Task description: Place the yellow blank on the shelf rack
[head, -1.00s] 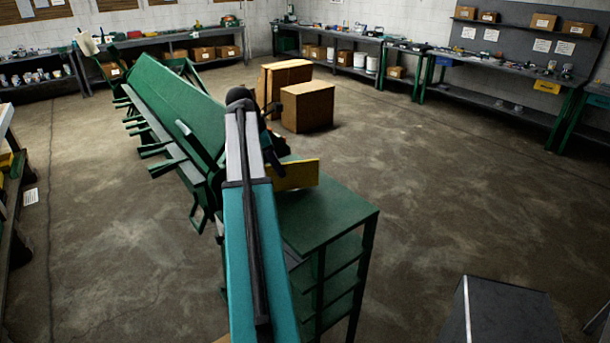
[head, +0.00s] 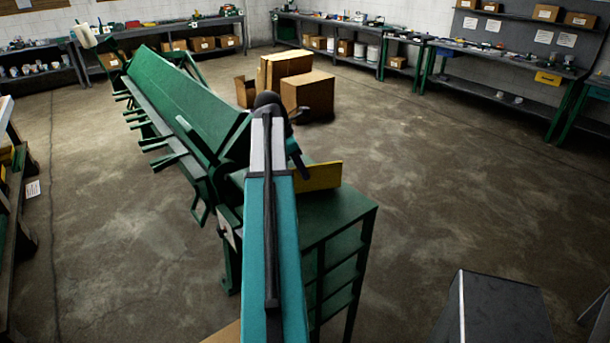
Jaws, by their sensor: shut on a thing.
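The yellow blank (head: 319,176) is a flat plate standing on edge over the far part of the green shelf rack (head: 348,208). My gripper (head: 300,174) is at its left end and is shut on it; the fingertips are mostly hidden behind my arm. I cannot tell whether the blank's lower edge touches the rack top. The rack has a flat green top and open shelves below, which show on its right side. My arm hides the rack's left part.
A long green machine (head: 185,105) with protruding arms stands left of the rack. Cardboard boxes (head: 307,95) stand on the floor beyond. A dark grey cabinet (head: 495,310) is at front right. Workbenches (head: 500,95) line the walls. The floor right of the rack is clear.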

